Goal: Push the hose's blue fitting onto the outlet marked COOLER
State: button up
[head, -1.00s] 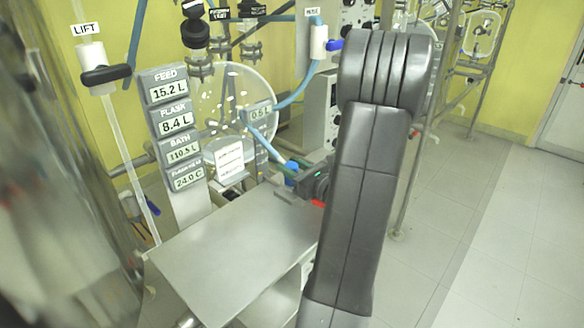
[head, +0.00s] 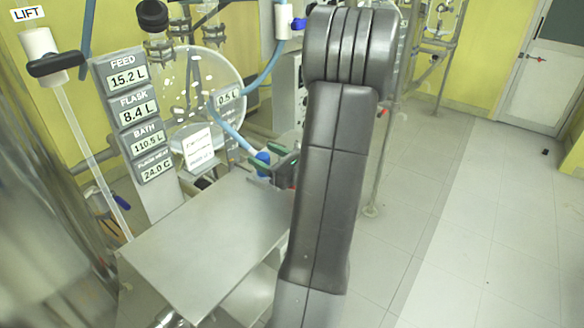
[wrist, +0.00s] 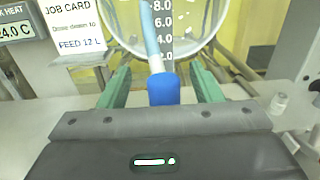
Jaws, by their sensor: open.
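The hose's blue fitting (head: 263,158) hangs at the lower end of a light blue hose (head: 231,135), above the far edge of the steel table. In the wrist view the blue fitting (wrist: 164,91) stands between my gripper's two green fingers, with a gap on both sides, and the hose (wrist: 151,36) rises from its top. My gripper (wrist: 160,71) is open around the fitting and not closed on it. In the head view my gripper (head: 283,160) is partly hidden behind my arm. I cannot make out an outlet marked COOLER in either view.
The steel table (head: 195,250) is bare in front. A display column (head: 140,125) and a white job card (head: 198,150) stand left of the hose. A round glass vessel (head: 205,85) is behind. The LIFT valve (head: 55,64) is at upper left.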

jog(key=shift+t, duration=0.3)
jog(key=v, duration=1.1)
jog(key=shift+d+r, duration=0.2)
jog(key=shift+d, duration=0.25)
jog(key=shift+s+d+r, duration=0.15)
jog(key=shift+s+d, duration=0.1)
jog(key=shift+a+r+p, duration=0.1)
jog(key=shift+a+p, duration=0.1)
jog(key=shift+p, duration=0.1)
